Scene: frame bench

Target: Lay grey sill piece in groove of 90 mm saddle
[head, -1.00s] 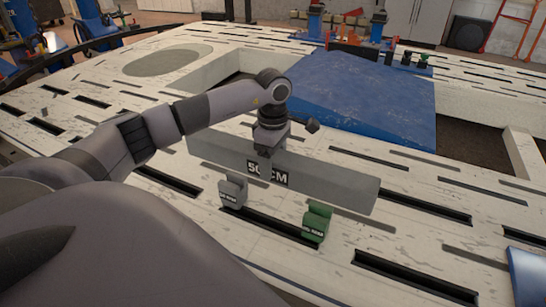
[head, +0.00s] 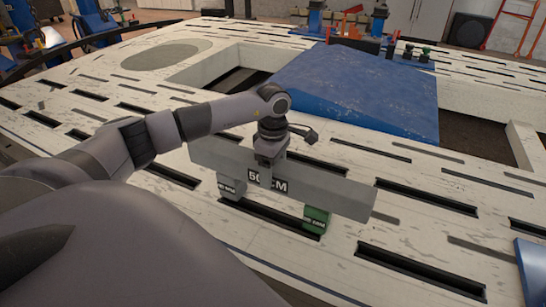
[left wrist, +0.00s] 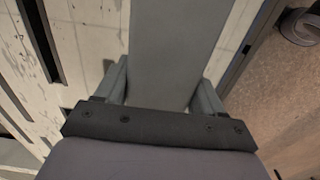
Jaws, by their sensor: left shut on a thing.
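The grey sill piece (head: 330,193) is a long bar marked "50 CM", running from left to lower right in the head view. My left gripper (head: 268,160) is shut on it near its middle. In the left wrist view the sill piece (left wrist: 178,45) lies between the two fingers of the left gripper (left wrist: 162,92). A grey saddle (head: 231,186) and a green saddle (head: 316,219) stand below the bar, their tops hidden behind it. Their small labels are too blurred to read surely. I cannot tell whether the bar touches either saddle. My right gripper is not in view.
The white slotted bench top (head: 420,240) is mostly clear around the saddles. A blue sloping panel (head: 360,95) lies behind the bar, beside open cutouts. Another blue item (head: 532,268) is at the right edge. Tools and clamps stand at the far side.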

